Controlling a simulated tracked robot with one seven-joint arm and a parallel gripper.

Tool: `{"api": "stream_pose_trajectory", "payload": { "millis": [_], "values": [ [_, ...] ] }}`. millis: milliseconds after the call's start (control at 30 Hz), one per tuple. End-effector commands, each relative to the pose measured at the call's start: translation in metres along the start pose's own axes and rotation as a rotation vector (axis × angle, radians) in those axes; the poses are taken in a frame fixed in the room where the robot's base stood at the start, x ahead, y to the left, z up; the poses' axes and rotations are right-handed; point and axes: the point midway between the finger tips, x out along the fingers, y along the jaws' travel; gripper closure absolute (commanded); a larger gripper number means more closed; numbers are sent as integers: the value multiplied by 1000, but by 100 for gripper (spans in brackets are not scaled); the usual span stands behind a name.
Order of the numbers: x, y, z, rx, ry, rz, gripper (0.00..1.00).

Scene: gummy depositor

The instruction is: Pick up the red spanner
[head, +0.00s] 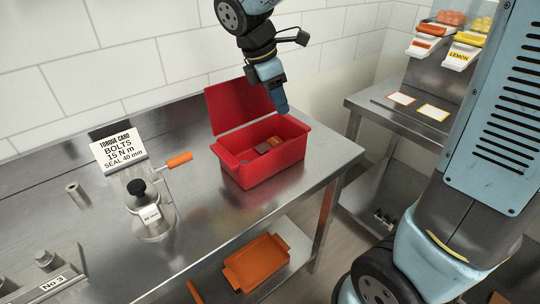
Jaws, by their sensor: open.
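A red open-topped toolbox (275,178) stands on the steel bench, its red lid (238,103) raised at the back. A few small brown and orange items (268,145) lie inside it, too small to identify. I cannot make out a red spanner; the box walls hide part of the inside. My gripper (283,109) points down above the back right part of the box, apart from the items. No object shows in it.
A torque card (120,150), a black-knobbed device (150,212) with an orange handle and a small metal cylinder (76,191) stand left of the box. An orange tray (256,262) sits on the shelf below. Candy trays (462,50) stand at the right.

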Motion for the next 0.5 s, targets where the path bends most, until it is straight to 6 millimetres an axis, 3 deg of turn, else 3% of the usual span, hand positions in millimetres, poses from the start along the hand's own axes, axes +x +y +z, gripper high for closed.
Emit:
{"api": "stream_pose_trajectory", "payload": {
  "millis": [200, 500],
  "values": [
    [12, 22, -47, -316, -72, -44, 59],
    [29, 28, -62, -437, -100, -63, 59]
  ]
}}
